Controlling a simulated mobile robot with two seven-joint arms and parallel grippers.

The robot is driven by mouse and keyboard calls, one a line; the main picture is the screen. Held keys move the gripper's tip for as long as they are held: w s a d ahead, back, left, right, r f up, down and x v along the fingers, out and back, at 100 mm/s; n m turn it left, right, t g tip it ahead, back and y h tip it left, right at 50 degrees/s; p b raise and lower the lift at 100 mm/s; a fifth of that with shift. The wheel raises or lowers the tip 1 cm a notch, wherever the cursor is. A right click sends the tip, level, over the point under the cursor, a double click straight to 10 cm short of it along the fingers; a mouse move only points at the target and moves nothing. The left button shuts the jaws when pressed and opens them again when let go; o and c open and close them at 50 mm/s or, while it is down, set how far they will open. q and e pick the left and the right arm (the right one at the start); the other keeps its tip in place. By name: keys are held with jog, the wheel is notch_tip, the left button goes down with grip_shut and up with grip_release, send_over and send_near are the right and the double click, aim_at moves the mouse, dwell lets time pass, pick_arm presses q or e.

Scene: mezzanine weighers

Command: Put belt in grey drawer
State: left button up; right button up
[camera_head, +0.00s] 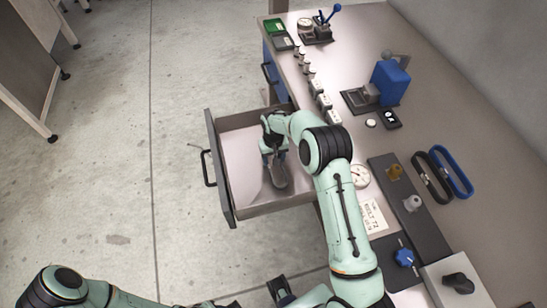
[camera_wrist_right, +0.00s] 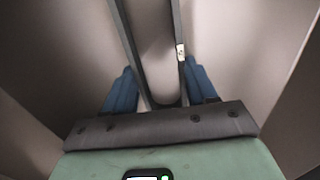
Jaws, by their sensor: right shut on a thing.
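A dark grey looped belt (camera_head: 280,177) hangs from my right gripper (camera_head: 273,154), inside the open grey drawer (camera_head: 226,190). In the right wrist view the belt (camera_wrist_right: 176,25) runs between the two blue fingers (camera_wrist_right: 160,92), which are shut on it, and a small pale patch shows on its side. I cannot tell whether its low end touches the drawer floor. The drawer is pulled out from the bench and its floor around the belt is bare. What seems to be my left gripper (camera_head: 283,291) is cut off at the bottom edge; its jaws are unclear.
A black belt (camera_head: 432,177) and a blue belt (camera_head: 452,173) lie on the bench (camera_head: 345,40) at right. A blue device (camera_head: 390,84), dial gauges, white blocks and knobs stand on the bench. The drawer's walls surround my right gripper. Open floor lies to the left.

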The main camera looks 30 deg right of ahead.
jog(key=shift+f, duration=0.2)
jog(key=o, duration=1.1)
jog(key=shift+c, duration=0.2)
notch_tip(320, 180, up, 12)
jog(key=shift+r, duration=0.15)
